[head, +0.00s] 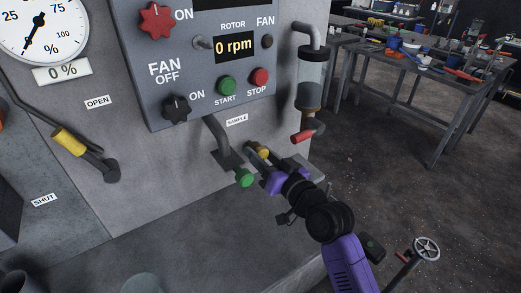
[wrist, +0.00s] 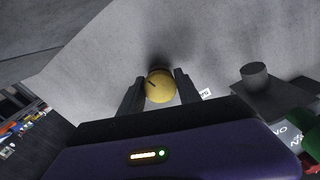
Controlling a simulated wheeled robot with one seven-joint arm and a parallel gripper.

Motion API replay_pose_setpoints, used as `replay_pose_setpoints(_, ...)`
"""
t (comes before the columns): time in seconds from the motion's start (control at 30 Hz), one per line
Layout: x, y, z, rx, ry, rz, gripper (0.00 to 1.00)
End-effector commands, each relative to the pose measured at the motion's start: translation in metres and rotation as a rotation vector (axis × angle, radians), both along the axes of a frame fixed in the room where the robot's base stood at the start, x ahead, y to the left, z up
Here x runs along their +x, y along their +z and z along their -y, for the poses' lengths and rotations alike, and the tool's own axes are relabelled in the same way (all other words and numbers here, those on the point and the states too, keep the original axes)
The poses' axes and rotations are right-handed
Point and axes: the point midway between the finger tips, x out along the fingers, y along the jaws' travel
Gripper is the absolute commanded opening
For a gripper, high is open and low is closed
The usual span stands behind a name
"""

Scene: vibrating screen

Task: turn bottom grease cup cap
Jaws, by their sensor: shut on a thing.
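A round yellow cap (wrist: 160,87) with a short dark mark on its face stands out from the grey machine wall. In the wrist view it sits between the two dark fingers of my gripper (wrist: 159,78), which are shut on its sides. In the head view the yellow cap (head: 263,153) shows just past the fingers of my purple gripper (head: 265,162), below the SAMPLE label. The cup body behind the cap is hidden. I cannot tell from these views which of several cups it is.
A green-ended handle (head: 244,178) is close to the left of my gripper. A sight glass with a red-handled valve (head: 303,136) hangs above to the right. The control panel (head: 215,75) reads 0 rpm. A yellow-gripped lever (head: 70,142) is at left.

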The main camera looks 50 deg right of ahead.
Motion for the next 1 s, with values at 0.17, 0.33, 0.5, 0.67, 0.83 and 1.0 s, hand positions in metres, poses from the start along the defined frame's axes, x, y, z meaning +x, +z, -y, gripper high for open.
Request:
replay_pose_setpoints(0.17,-0.0001,0.0015,-0.0004,0.164,0.000,0.043,0.00)
replay_pose_setpoints(0.33,-0.0003,0.0012,-0.0004,0.320,0.000,0.086,0.00)
replay_pose_setpoints(0.5,-0.0003,0.0013,-0.0003,0.474,-0.001,0.132,0.00)
replay_pose_setpoints(0.67,-0.0003,0.0018,-0.0001,0.621,-0.001,0.175,0.00)
replay_pose_setpoints(0.83,-0.0003,0.0019,0.0001,0.775,-0.001,0.220,0.00)
replay_pose_setpoints(1.0,-0.0004,0.0012,0.0000,0.927,-0.002,0.262,0.00)
